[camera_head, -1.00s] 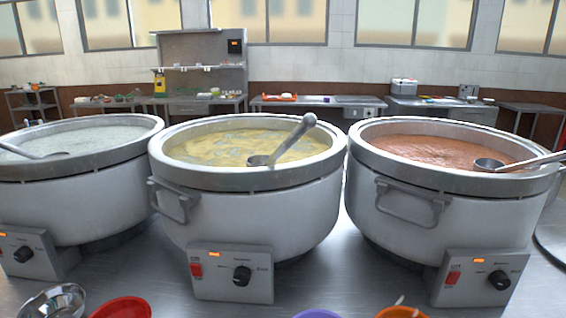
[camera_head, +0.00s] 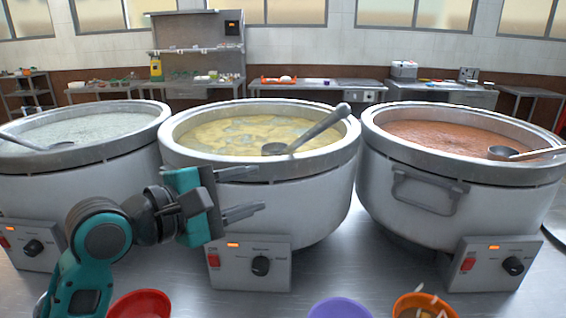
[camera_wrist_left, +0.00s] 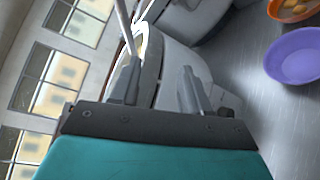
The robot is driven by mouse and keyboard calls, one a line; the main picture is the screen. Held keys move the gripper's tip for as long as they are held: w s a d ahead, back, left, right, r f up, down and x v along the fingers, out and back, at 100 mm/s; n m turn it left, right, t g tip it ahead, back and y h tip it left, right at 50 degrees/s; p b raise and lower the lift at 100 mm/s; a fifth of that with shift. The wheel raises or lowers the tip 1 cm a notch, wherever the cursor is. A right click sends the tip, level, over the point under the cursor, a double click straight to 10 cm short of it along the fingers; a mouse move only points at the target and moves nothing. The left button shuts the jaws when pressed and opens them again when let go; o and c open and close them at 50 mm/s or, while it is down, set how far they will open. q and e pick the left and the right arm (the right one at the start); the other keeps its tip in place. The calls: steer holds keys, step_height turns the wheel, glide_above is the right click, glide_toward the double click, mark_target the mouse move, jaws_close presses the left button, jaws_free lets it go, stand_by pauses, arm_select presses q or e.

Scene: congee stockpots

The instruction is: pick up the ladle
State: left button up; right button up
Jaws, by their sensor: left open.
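A grey metal ladle (camera_head: 318,130) rests in the middle stockpot (camera_head: 262,168), its bowl in the yellow congee and its handle leaning up right over the rim. A second ladle (camera_head: 32,143) lies in the left pot (camera_head: 95,150), and a third (camera_head: 505,153) in the right pot (camera_head: 440,172). My left gripper (camera_head: 260,189) is open and empty, in front of the middle pot's left side, below and left of its ladle. In the left wrist view its spread fingers (camera_wrist_left: 160,72) have the white pot behind them. My right gripper is out of view.
A red bowl (camera_head: 140,304), a purple bowl (camera_head: 338,308) and an orange bowl (camera_head: 425,306) stand at the counter's front edge. Control boxes (camera_head: 248,263) jut out from the pots. Bare steel counter (camera_head: 375,265) shows between the middle and right pots.

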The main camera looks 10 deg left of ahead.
arm_select(q)
steer(key=n+h, duration=0.2)
glide_toward(309, 134)
steer(key=x, duration=0.5)
steer(key=shift+s+f, duration=0.1)
steer(key=shift+x, duration=3.05)
steer(key=shift+a, duration=0.1)
steer(key=shift+c, duration=0.2)
jaws_close()
